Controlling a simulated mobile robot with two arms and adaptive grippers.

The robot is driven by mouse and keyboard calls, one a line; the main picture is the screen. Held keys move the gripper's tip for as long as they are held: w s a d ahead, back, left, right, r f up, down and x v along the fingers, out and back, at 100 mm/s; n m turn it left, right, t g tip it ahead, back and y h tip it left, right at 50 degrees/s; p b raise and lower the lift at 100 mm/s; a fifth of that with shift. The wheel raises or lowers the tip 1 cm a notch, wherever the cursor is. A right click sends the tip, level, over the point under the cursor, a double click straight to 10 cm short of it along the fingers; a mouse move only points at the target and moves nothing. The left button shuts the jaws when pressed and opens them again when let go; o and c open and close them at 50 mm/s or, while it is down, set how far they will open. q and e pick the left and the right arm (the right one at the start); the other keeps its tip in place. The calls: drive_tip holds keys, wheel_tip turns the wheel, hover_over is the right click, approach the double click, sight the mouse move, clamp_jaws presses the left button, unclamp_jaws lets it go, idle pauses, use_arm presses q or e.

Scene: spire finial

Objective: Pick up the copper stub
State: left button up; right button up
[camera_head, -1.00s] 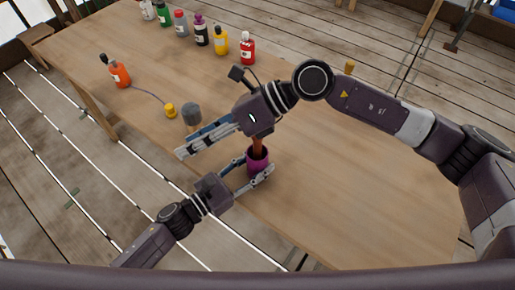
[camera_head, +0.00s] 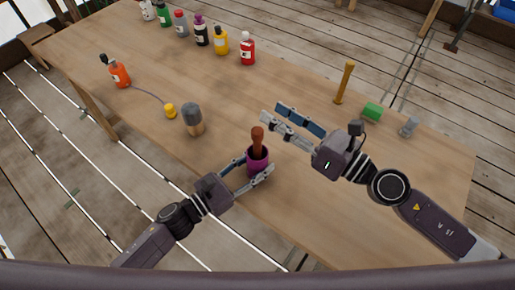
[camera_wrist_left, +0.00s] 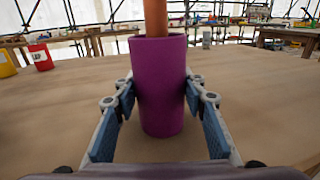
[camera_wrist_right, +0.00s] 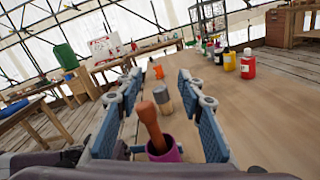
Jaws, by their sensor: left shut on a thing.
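The copper-brown stub (camera_head: 257,138) stands in a purple cup (camera_head: 258,162), its lower end hidden inside. My left gripper (camera_head: 256,168) is shut around the cup, which is upright at the table's near edge. In the left wrist view the cup (camera_wrist_left: 160,90) sits between the fingers, with the stub (camera_wrist_left: 156,18) rising out of it. My right gripper (camera_head: 272,111) is open and empty, above the table to the right of the stub and apart from it. In the right wrist view the stub (camera_wrist_right: 152,128) shows low between the open fingers.
A grey-topped cylinder (camera_head: 193,119) and a yellow knob (camera_head: 170,111) on a cord stand left of the cup. An orange bottle (camera_head: 119,74) is farther left. Several bottles line the far edge. A brass rod (camera_head: 345,82), green block (camera_head: 372,111) and grey piece (camera_head: 409,126) are right.

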drive_tip(key=d+t+h, duration=0.1)
drive_tip(key=d, duration=0.2)
drive_tip(key=n+t+h, duration=0.1)
drive_tip(key=t+h, duration=0.1)
drive_tip(key=h, duration=0.1)
approach(260, 148)
drive_tip(key=shift+x, duration=5.45)
clamp_jaws()
